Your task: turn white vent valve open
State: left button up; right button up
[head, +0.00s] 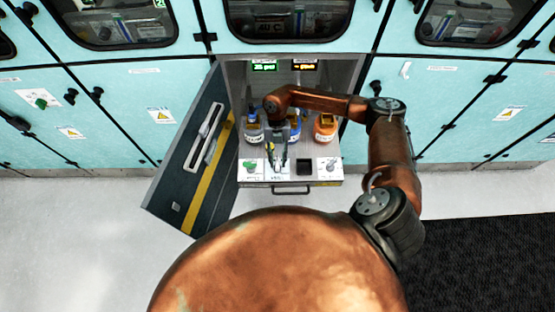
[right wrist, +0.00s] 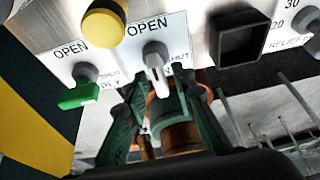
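The white vent valve (right wrist: 157,72) is a white lever on a grey hub, on a white plate marked OPEN at the upper left, with a partly hidden SHUT at the right. In the right wrist view its lever points down and slightly right. My right gripper (right wrist: 158,122) has its two green fingers apart, one on each side of the lever's end; I cannot tell whether either touches it. In the head view my right gripper (head: 277,160) hangs over the front panel of the drawer and hides most of the white valve. My left gripper is not in view.
A green valve (right wrist: 82,95) is left of the white one; a black square socket (right wrist: 242,40) and a relief dial are to its right. Bottles stand behind, including an orange one (head: 325,128). The cabinet door (head: 195,150) stands open at left.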

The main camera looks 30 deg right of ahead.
jog(key=shift+o, duration=0.3)
jog(key=shift+r, duration=0.1)
jog(key=v, duration=1.2)
jog(key=shift+d, duration=0.1)
